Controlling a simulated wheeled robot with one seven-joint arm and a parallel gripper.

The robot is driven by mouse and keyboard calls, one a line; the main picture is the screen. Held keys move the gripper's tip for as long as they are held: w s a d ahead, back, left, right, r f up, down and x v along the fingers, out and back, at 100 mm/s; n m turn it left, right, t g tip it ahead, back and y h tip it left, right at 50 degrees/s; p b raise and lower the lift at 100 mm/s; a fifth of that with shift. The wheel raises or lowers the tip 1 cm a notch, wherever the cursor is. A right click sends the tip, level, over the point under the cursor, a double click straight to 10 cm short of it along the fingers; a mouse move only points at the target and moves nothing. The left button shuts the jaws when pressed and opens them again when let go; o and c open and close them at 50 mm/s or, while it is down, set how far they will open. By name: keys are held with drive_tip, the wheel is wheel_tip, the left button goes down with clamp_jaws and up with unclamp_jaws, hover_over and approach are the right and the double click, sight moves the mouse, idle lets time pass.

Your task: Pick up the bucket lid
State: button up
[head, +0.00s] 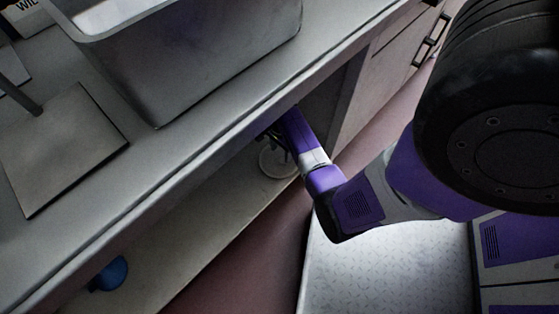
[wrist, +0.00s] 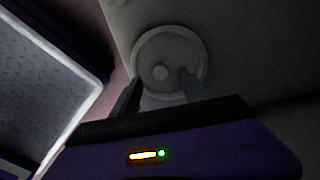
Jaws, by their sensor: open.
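The bucket lid (wrist: 158,48) is a pale round disc with a raised rim and a small round centre. It lies on the lower shelf under the counter, close to the shelf's front edge. It also shows in the head view (head: 277,160), partly covered by my arm. My gripper (wrist: 158,84) is open, with its two fingers reaching over the near part of the lid in the wrist view. The right finger overlaps the lid and the left finger is at its lower left rim. I cannot tell whether they touch it. In the head view the fingers are mostly hidden in shadow.
A long counter (head: 215,125) overhangs the shelf (head: 190,258). A grey metal bin (head: 200,60) and a flat plate with a post (head: 62,150) stand on it. A blue round object (head: 110,273) is on the shelf at lower left. A drawer front (head: 395,60) with handles is at right.

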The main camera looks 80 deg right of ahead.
sight(283, 160)
drive_tip(key=f+b, duration=0.1)
drive_tip(key=f, duration=0.1)
drive_tip(key=f+b, duration=0.1)
drive_tip(key=f, duration=0.1)
drive_tip(key=f+b, duration=0.1)
drive_tip(key=f, duration=0.1)
drive_tip(key=shift+s+d, duration=0.3)
drive_tip(key=shift+r, duration=0.1)
clamp_jaws()
